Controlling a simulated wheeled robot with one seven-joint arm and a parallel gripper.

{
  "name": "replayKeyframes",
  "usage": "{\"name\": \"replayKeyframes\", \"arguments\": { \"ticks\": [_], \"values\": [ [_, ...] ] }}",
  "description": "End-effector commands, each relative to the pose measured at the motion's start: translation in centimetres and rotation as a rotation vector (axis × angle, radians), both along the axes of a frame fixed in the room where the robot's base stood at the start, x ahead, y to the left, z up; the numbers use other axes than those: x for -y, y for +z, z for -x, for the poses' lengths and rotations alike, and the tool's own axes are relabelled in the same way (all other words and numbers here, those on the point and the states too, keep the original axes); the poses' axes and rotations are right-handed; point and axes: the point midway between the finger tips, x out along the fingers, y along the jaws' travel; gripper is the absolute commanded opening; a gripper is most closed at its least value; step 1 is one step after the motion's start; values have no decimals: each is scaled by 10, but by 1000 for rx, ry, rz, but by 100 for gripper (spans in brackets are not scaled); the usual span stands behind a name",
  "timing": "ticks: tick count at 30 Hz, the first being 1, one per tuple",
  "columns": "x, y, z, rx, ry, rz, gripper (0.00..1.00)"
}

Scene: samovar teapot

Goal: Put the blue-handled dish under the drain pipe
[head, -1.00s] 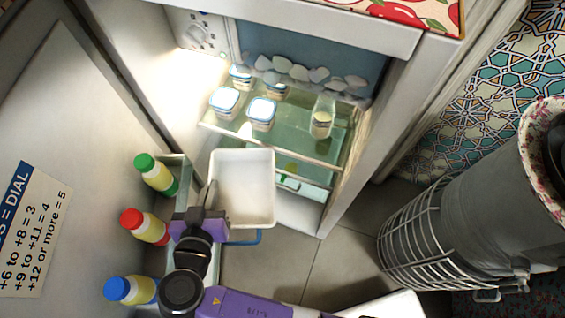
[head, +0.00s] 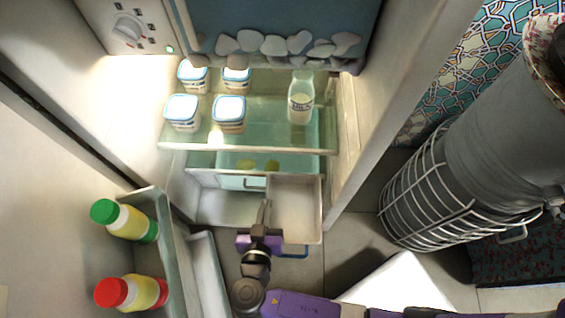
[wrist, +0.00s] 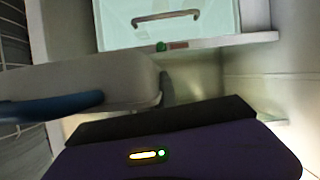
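The dish (head: 297,208) is a white, shallow rectangular tray with a blue handle (head: 295,251) on its near side. It is at the open lower front of the fridge, below the glass drawer. My gripper (head: 264,213) is at the dish's left wall, and its fingers appear closed on that wall. The wrist view shows the dish's side (wrist: 90,80) and blue handle (wrist: 50,108) at left, with one dark finger (wrist: 167,88) against the dish's end. Whether the dish touches the fridge floor cannot be told. I cannot make out a drain pipe.
The clear drawer (wrist: 170,20) has a grey handle. A shelf (head: 260,145) above holds several white tubs and a milk bottle (head: 300,98). The open door's rack (head: 165,235) with bottles stands at left. A wire-caged grey cylinder (head: 470,170) stands at right.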

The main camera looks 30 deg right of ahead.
Motion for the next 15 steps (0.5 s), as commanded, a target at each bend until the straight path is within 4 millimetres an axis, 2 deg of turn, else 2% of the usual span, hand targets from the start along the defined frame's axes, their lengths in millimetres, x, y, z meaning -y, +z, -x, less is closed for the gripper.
{"name": "replayKeyframes", "arguments": {
  "ticks": [15],
  "values": [
    [73, 0, -99, 2, -3, -1, 0]
  ]
}}
